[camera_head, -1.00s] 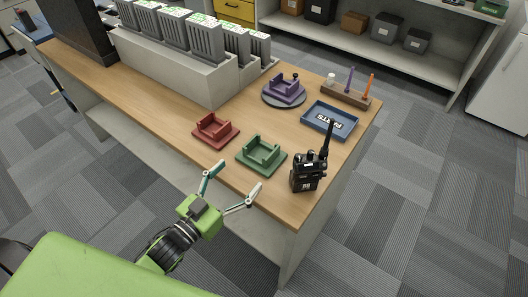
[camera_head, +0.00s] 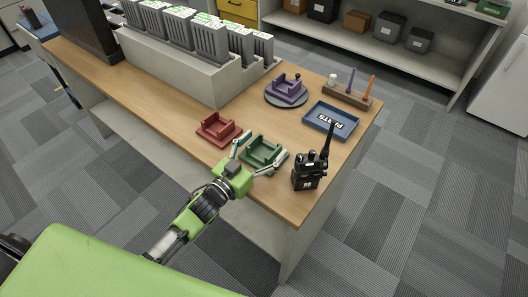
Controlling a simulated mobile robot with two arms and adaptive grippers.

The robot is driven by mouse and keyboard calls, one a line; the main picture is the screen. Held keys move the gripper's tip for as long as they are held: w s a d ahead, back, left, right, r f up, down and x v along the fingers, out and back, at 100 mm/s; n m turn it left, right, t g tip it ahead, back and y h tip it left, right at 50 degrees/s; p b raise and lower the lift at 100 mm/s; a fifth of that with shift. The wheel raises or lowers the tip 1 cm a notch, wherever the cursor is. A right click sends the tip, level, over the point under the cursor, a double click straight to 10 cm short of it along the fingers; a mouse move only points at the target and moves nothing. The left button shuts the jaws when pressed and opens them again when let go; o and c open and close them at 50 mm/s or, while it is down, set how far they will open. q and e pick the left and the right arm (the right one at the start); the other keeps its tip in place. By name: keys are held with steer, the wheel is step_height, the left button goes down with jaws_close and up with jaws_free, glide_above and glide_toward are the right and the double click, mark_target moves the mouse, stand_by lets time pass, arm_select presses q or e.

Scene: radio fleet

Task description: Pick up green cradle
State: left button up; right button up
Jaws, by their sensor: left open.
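The green cradle (camera_head: 264,149) sits on the wooden table near its front edge, between the red cradle and the black radio. My left gripper (camera_head: 259,151) is open at the near side of the green cradle. One finger is by its left side and the other is by its right front side. The fingers hide part of its near edge. I cannot tell whether they touch it. My right gripper is not in view.
A red cradle (camera_head: 218,128) stands close on the left. A black radio (camera_head: 309,170) with a tall antenna stands close on the right. Behind are a purple cradle (camera_head: 287,88) on a round base, a blue parts tray (camera_head: 330,133) and a wooden pen holder (camera_head: 346,97).

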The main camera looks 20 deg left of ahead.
arm_select(q)
steer(key=c, duration=1.9)
steer(key=shift+w+d+r, duration=0.1)
steer(key=shift+r, duration=0.3)
steer(key=shift+c, duration=1.3)
steer(key=shift+w+f, duration=0.1)
